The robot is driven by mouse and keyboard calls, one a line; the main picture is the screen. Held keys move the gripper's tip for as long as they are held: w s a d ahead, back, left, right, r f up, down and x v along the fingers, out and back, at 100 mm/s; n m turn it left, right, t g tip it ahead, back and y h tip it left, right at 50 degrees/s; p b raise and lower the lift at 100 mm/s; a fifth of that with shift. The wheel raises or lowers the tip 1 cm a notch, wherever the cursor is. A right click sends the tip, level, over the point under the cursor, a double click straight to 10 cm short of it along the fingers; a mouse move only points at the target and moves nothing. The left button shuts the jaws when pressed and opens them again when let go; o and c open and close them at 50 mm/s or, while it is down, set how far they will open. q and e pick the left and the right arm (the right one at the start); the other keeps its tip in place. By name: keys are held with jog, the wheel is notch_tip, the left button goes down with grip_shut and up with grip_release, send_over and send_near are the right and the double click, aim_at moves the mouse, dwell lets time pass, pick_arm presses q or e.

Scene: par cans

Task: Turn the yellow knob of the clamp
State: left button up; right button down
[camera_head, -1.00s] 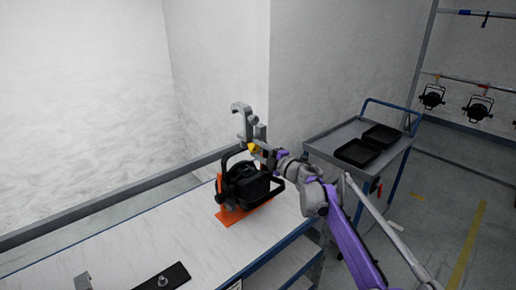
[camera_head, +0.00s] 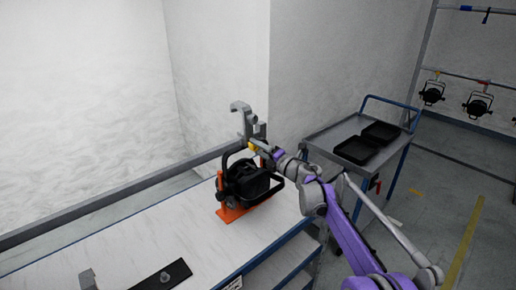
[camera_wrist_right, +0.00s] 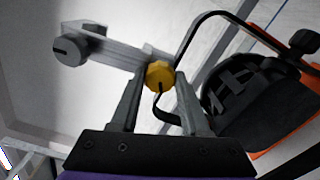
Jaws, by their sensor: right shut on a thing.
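The grey hook clamp (camera_head: 240,116) stands upright above the black par can (camera_head: 246,181), which sits in an orange stand (camera_head: 229,213) on the bench. The clamp's yellow knob (camera_head: 254,147) is low on its side and also shows in the right wrist view (camera_wrist_right: 160,75). My right gripper (camera_head: 262,147) reaches in from the right at the knob. In the right wrist view its two fingers (camera_wrist_right: 160,88) are on either side of the yellow knob and shut on it. My left gripper is not in view.
The white bench (camera_head: 130,240) carries a black plate with a bolt (camera_head: 163,277) at the front. A grey trolley (camera_head: 325,140) with two black trays (camera_head: 357,151) stands to the right. More par cans (camera_head: 477,106) hang on a rack at the far right.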

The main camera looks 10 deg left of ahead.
dwell(0.3)
jog(key=shift+c, duration=1.9)
grip_release()
jog(key=shift+d, duration=0.1)
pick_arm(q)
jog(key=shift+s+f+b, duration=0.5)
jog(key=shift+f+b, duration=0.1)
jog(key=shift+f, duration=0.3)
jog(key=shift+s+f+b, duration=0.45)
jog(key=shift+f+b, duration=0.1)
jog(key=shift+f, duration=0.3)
pick_arm(e)
jog(key=v, duration=1)
jog(key=shift+s+d, duration=0.25)
jog(key=shift+s, duration=0.05)
